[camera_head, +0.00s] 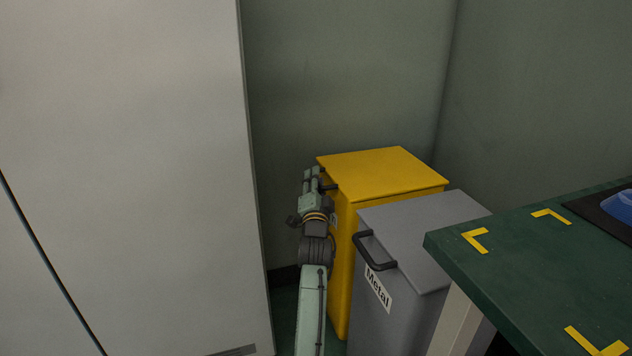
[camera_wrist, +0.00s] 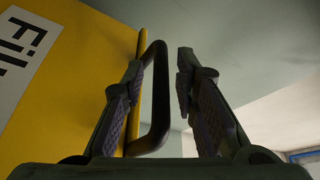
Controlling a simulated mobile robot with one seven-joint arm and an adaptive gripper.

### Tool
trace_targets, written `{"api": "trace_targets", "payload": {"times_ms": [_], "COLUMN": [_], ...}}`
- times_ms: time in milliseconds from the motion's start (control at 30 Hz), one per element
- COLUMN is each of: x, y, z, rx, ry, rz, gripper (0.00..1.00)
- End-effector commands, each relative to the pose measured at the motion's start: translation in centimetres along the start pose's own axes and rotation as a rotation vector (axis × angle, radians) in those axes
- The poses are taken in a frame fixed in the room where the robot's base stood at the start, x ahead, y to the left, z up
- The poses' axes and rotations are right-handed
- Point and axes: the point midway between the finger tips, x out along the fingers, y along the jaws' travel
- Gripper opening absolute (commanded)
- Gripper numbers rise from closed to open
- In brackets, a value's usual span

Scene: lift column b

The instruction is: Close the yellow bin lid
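The yellow bin (camera_head: 343,270) stands in the corner behind a grey bin. Its yellow lid (camera_head: 385,172) lies about level over the top; I cannot tell whether a small gap is left under it. My gripper (camera_head: 314,172) is at the left side of the yellow bin, beside the lid's edge. In the wrist view my gripper (camera_wrist: 158,75) is open, with its fingers apart. The lid's dark handle (camera_wrist: 161,100) shows between the fingers, close to the left one; whether they touch is unclear. The yellow bin's side (camera_wrist: 75,75) fills the left.
The grey bin (camera_head: 425,235), labelled "Metal", stands in front, with a dark handle. A green table (camera_head: 510,270) with yellow corner marks is at the right. A tall pale cabinet (camera_head: 120,150) fills the left. A narrow gap lies between cabinet and bins, where my arm is.

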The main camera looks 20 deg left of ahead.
Motion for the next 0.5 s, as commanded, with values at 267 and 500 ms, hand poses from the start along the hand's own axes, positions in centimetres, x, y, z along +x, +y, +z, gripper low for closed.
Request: {"api": "trace_targets", "payload": {"times_ms": [267,500], "x": [0.0,0.5], "y": [0.0,-1.9], "z": [0.0,-1.1], "rx": [0.001,0.001], "ry": [-0.001,0.002], "rz": [0.000,-0.004], "gripper": [0.31,0.31]}}
